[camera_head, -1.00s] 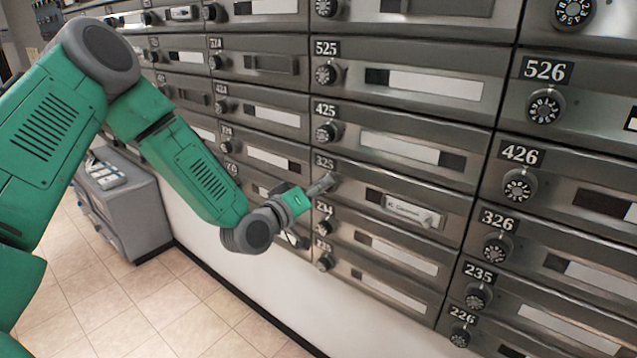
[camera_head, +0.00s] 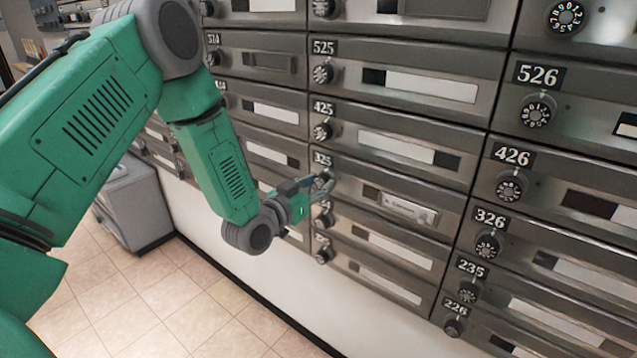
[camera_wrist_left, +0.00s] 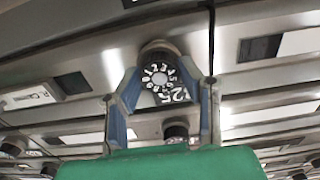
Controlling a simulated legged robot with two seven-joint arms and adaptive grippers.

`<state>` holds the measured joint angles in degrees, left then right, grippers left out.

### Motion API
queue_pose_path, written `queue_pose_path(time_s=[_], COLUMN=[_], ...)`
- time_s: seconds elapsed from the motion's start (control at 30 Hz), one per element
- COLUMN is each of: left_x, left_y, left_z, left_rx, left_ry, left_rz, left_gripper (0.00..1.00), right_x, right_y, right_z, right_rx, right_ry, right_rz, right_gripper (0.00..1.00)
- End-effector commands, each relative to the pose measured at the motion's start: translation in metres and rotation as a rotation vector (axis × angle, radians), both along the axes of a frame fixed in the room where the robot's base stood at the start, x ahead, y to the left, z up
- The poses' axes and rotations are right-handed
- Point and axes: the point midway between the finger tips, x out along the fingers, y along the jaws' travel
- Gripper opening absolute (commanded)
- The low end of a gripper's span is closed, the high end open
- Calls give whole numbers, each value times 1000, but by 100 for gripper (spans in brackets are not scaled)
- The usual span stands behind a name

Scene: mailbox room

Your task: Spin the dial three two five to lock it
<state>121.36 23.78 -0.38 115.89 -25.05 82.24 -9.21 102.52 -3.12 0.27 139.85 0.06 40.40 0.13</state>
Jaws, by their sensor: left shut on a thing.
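The mailbox labeled 325 (camera_head: 362,188) has a grey metal front with a name slip (camera_head: 405,208) in its slot. Its label (camera_head: 321,160) is partly covered by my left gripper (camera_head: 324,184), which reaches in from the left. In the left wrist view, the dial (camera_wrist_left: 158,78) is round and dark with white digits around its face. The two fingers of my left gripper (camera_wrist_left: 159,74) are shut on it, one on each side. The dial's exact setting is too small and blurred to read. My right gripper is not in view.
Similar dials surround it: 425 (camera_head: 322,132) above, and another (camera_head: 323,256) below. Dial 326 (camera_head: 488,245) is in the column to the right. A grey cabinet (camera_head: 140,205) stands on the tiled floor at left. The floor beneath the boxes is clear.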

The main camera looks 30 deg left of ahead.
Motion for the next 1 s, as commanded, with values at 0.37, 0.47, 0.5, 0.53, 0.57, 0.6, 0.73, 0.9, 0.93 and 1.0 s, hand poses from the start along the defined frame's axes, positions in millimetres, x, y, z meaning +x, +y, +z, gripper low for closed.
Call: queue_pose_path(time_s=[0.37,0.47,0.5,0.53,0.57,0.6,0.73,0.9,0.93,1.0], left_x=[-3,-3,-3,-3,-3,-3,-2,-2,-2,-3], left_y=[0,0,0,0,0,0,0,0,0,0], left_z=[-7,-7,-7,-7,-7,-7,-6,-3,-2,-2], left_rx=[52,51,51,51,51,50,50,49,49,49], left_ry=[14,13,13,13,13,13,11,3,3,1], left_rz=[-1,-1,-1,-1,-1,-1,0,0,0,0], left_gripper=[4,4,4,4,4,4,53,53,53,53], right_x=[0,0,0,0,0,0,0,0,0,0], right_y=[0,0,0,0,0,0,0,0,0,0], right_z=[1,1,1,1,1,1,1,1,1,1], right_rx=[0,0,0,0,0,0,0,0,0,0], right_ry=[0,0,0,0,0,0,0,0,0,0], right_rz=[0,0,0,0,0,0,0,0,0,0], right_gripper=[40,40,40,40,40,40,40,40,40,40])
